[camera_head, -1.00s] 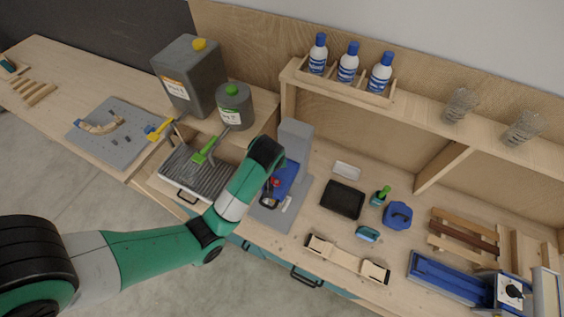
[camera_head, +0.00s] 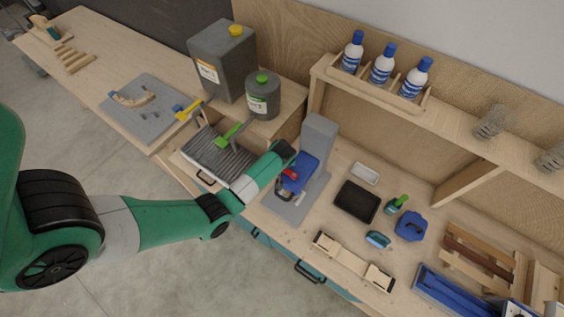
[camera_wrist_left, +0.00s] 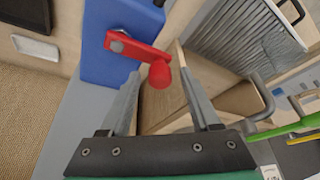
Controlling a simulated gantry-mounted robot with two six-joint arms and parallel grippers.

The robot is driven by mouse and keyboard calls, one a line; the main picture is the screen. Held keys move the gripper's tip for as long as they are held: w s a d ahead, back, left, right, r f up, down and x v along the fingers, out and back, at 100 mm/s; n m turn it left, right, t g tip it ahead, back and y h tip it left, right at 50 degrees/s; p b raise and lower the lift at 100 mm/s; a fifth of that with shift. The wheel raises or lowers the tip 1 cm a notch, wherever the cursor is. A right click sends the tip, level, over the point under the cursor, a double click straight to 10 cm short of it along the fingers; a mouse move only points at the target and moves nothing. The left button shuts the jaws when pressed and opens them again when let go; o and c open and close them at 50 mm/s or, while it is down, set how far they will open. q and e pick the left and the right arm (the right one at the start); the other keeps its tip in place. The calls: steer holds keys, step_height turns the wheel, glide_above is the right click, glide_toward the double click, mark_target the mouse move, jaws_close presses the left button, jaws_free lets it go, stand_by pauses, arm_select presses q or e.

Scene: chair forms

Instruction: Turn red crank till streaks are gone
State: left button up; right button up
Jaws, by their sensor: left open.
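The red crank (camera_head: 290,174) sits on the blue machine body (camera_head: 303,176) beside a grey upright post. In the left wrist view the red crank (camera_wrist_left: 133,46) is an arm bolted to the blue body (camera_wrist_left: 108,22), with a round knob (camera_wrist_left: 160,74) at its end. My left gripper (camera_wrist_left: 160,80) is open, its two fingers appearing on either side of the knob; I cannot tell whether they touch it. In the head view my left gripper (camera_head: 284,188) is at the machine, partly hidden by my wrist. My right gripper is not in view. I cannot make out any streaks.
A ribbed grey tray (camera_head: 222,160) and a green-handled tool (camera_head: 232,134) lie left of the machine. A black tray (camera_head: 356,202) and a white dish (camera_head: 365,174) are to its right. Grey canisters (camera_head: 222,60) stand behind; bottles (camera_head: 383,64) sit on the shelf above.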

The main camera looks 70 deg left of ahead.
arm_select(q)
steer(key=shift+a+f, duration=0.1)
steer(key=shift+f, duration=0.15)
jaws_close()
steer(key=shift+n, duration=0.3)
